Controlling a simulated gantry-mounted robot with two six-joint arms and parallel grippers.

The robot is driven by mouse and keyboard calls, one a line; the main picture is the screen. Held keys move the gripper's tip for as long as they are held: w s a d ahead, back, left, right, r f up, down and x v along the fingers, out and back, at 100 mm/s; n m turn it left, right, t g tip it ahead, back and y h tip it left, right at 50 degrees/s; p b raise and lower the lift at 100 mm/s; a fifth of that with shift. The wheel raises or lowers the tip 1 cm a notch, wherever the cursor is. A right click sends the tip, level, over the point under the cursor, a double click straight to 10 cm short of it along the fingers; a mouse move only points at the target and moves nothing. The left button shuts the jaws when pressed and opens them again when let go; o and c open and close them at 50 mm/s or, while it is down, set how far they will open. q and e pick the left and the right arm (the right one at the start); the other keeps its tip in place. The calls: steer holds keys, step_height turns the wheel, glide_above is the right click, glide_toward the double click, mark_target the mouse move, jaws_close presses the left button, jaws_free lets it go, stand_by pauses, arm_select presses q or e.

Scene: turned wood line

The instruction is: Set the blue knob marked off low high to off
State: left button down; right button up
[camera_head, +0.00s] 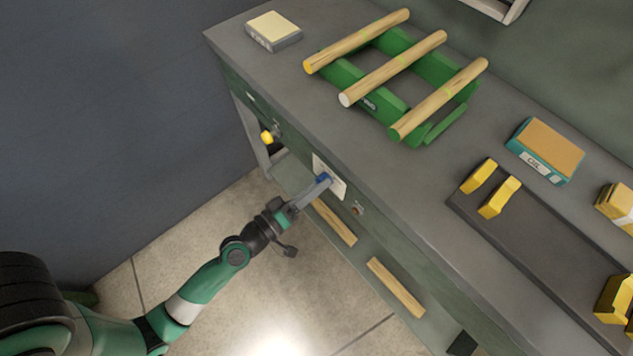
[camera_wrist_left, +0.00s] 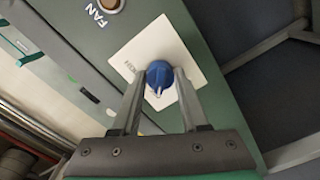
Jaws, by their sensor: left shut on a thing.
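The blue knob (camera_wrist_left: 159,74) sits on a white plate (camera_wrist_left: 177,40) on the green front panel of the bench. In the head view the knob (camera_head: 323,178) is a small blue spot at the fingertips, with the white plate (camera_head: 338,191) around it. My left gripper (camera_wrist_left: 158,84) is shut on the knob, one finger on each side. It also shows in the head view (camera_head: 321,183), reaching in from the lower left. A pale pointer line shows on the knob's face, towards the gripper. The plate's lettering is mostly hidden or too small to read. My right gripper is not in view.
A round FAN control (camera_wrist_left: 111,4) is beside the plate. A yellow knob (camera_head: 267,137) is further left on the bench front. Above, the bench top holds a green rack (camera_head: 431,68) with wooden rods, a teal box (camera_head: 545,150) and a dark tray (camera_head: 520,240).

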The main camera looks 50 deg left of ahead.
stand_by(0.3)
arm_select(q)
steer(key=shift+c, duration=2.1)
jaws_free()
steer(key=s+b, duration=0.6)
steer(key=s, duration=0.5)
steer(key=shift+s+d+b, duration=0.25)
steer(key=shift+s+b, duration=0.1)
